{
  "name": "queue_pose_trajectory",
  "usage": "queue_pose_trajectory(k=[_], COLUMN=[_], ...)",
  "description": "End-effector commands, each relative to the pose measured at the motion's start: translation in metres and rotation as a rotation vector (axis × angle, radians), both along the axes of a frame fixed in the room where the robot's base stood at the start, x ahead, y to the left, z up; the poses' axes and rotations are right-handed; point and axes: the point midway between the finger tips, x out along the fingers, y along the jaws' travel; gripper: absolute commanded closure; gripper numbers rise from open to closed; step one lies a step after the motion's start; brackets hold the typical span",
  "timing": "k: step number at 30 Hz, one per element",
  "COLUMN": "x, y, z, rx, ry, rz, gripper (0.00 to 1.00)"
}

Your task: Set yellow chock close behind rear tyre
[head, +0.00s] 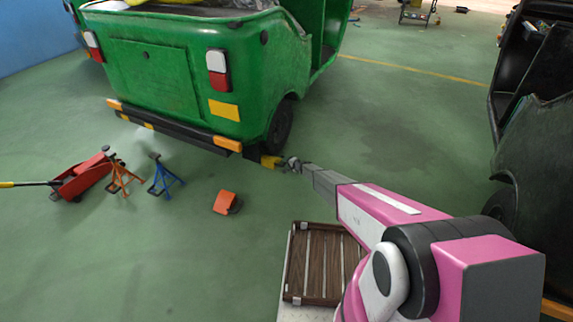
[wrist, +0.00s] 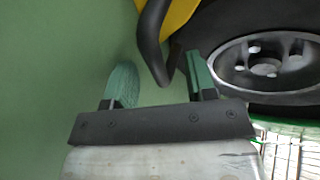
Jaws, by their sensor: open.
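The yellow chock (head: 270,161) is on the floor behind the rear tyre (head: 281,127) of the green rickshaw (head: 200,75). In the wrist view the chock (wrist: 180,14) is at the top, partly cut off, with its black bar-like handle (wrist: 153,40) reaching down. The tyre (wrist: 196,38) and its silver wheel are at the right, beside the chock; I cannot tell whether they touch. My gripper (head: 284,163) is right next to the chock. In the wrist view my gripper (wrist: 160,82) is open, with the handle's end between its two green fingers.
An orange chock (head: 225,202) lies on the floor to the left. A wooden slatted tray (head: 318,262) is near me. A dark vehicle (head: 540,130) is at right.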

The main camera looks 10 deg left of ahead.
Motion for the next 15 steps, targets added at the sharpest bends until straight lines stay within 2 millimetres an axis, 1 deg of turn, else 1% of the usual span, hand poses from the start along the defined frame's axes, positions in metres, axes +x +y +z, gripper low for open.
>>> queue_pose_trajectory(k=[15], x=[-0.018], y=[-0.021], z=[0.011], rx=[0.000], ry=[0.000], rz=[0.000], gripper=[0.49])
